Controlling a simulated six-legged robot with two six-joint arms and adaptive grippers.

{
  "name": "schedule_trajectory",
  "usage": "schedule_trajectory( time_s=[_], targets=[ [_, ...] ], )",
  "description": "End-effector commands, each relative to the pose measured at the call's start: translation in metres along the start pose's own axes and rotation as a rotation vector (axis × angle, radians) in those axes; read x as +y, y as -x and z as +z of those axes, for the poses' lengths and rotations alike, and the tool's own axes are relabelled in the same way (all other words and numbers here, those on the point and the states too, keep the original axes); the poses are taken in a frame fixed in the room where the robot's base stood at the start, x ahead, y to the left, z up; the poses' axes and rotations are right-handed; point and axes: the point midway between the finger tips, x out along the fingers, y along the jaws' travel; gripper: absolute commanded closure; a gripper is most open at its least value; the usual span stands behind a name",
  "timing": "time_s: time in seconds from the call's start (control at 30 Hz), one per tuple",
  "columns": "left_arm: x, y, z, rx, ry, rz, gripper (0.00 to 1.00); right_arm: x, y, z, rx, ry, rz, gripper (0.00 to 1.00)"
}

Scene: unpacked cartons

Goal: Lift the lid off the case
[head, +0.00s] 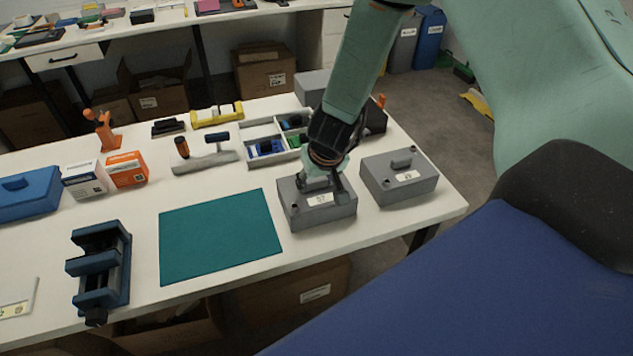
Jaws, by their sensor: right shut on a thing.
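A grey case (318,215) with a lid and a white label stands on the white table, just right of the green mat. My right gripper (322,186) comes down from above onto this case's lid, and its fingers are shut on the lid's handle, which they mostly hide. The lid appears to sit on the case; I cannot make out a gap. A second grey case (399,181) with a handle and label stands to the right, apart from the gripper. My left gripper is not in view.
The green mat (220,236) lies flat and bare. A blue vise (98,266) stands at the front left. A divided tray (262,148) with small parts lies behind the case. Two small boxes (127,170) and a blue case (28,196) stand at the left.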

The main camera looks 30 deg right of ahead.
Motion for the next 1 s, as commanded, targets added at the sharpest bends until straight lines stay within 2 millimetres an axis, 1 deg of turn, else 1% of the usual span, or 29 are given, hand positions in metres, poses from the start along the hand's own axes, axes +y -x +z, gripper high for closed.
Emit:
schedule_trajectory(
  time_s=[0.17,0.37,0.8,1.0],
  targets=[
    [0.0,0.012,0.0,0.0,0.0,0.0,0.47,0.0,0.015,-0.006,0.001,-0.002,0.0,0.83],
    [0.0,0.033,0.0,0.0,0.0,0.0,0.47,0.0,0.04,-0.017,0.002,-0.001,-0.001,0.83],
    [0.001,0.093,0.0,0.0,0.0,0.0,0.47,0.0,0.111,-0.046,0.001,-0.002,-0.001,0.83],
    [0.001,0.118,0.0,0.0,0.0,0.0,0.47,0.0,0.139,-0.058,0.001,-0.002,-0.001,0.83]
  ],
)
